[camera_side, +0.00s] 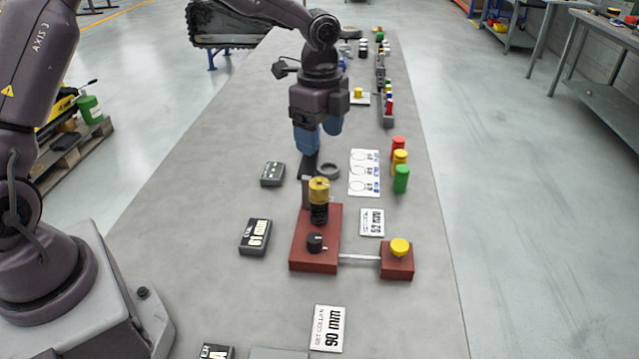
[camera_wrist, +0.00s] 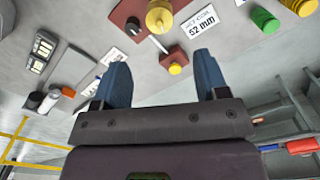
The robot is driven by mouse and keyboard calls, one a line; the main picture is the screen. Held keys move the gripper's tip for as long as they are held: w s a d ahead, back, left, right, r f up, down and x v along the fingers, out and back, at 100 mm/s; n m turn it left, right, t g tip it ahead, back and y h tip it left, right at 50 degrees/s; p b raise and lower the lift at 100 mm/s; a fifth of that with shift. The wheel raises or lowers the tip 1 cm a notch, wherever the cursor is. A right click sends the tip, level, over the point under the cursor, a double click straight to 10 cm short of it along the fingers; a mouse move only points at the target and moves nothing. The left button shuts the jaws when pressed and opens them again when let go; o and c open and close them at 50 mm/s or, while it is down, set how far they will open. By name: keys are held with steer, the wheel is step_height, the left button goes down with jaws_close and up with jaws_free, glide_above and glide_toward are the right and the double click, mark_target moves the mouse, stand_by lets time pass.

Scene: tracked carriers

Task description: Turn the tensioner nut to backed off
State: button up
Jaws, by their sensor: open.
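A red fixture base (camera_side: 300,251) stands on the bench with a black post (camera_side: 319,213), a yellow cap (camera_side: 319,188) and a low black knob (camera_side: 315,242). A thin rod joins it to a small red block (camera_side: 398,268) with a yellow knob (camera_side: 400,246). No label marks which part is the tensioner nut. My gripper (camera_side: 318,148) has blue fingers, spread and empty, above and behind the base. In the wrist view, the yellow knob (camera_wrist: 175,68) shows between my fingers (camera_wrist: 162,78), apart from them; the yellow cap (camera_wrist: 159,18) is at the top.
A 52 mm card (camera_side: 371,222), a 61 mm display (camera_side: 255,237) and a 90 mm collar card (camera_side: 327,328) lie around the fixture. Red, yellow and green cylinders (camera_side: 400,165) stand at right. The bench front right is clear.

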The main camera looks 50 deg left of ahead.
mark_target(319, 183)
step_height(319, 183, down, 11)
steer(key=shift+f, duration=0.15)
steer(key=shift+c, duration=0.4)
steer(key=c, duration=0.8)
steer(key=shift+n, duration=1.5)
steer(key=shift+c, duration=0.2)
steer(key=o, duration=0.9)
